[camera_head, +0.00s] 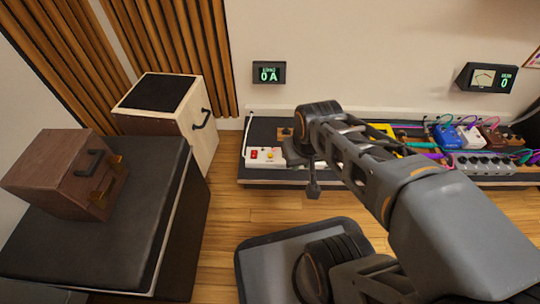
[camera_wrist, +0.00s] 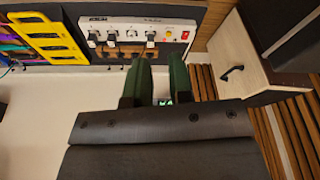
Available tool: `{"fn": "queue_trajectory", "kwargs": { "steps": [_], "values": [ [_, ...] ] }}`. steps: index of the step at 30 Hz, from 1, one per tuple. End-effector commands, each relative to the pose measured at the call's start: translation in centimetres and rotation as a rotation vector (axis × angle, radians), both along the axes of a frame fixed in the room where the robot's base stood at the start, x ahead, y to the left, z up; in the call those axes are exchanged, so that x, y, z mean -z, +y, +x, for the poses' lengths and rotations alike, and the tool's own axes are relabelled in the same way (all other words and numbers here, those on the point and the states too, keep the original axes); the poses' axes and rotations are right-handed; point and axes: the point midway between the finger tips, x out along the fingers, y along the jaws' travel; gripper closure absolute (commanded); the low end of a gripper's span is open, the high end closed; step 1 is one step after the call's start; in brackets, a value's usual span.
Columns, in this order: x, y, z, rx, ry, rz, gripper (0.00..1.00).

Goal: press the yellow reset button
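The yellow button (camera_wrist: 168,33) is a small round knob on a white panel box (camera_wrist: 125,30), just left of a red switch (camera_wrist: 185,35) in the wrist view. In the head view the yellow button (camera_head: 270,156) shows near the box's left end, and my arm hides the box's right part. My gripper (camera_wrist: 159,57) has two dark green fingers with a gap between them and nothing held. Its tips show just below the box in the wrist view, apart from the button. In the head view my gripper (camera_head: 312,180) hangs right of the button.
The box sits on a dark pedalboard (camera_head: 262,174) along the wall, with several coloured pedals (camera_head: 446,134) and cables to the right. A wall display (camera_head: 268,73) hangs above. A wooden box speaker (camera_head: 190,130) stands left. Floor (camera_head: 224,205) is open between it and the board.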

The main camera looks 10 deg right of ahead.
Motion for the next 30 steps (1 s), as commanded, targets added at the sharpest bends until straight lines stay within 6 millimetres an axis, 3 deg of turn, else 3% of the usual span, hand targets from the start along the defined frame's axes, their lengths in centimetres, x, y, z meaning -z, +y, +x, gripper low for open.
{"fn": "queue_trajectory", "kwargs": {
  "steps": [6,30],
  "values": [
    [0.0,0.0,0.0,0.0,0.0,0.0,1.0],
    [0.0,0.0,0.0,0.0,0.0,0.0,1.0]
  ]
}}
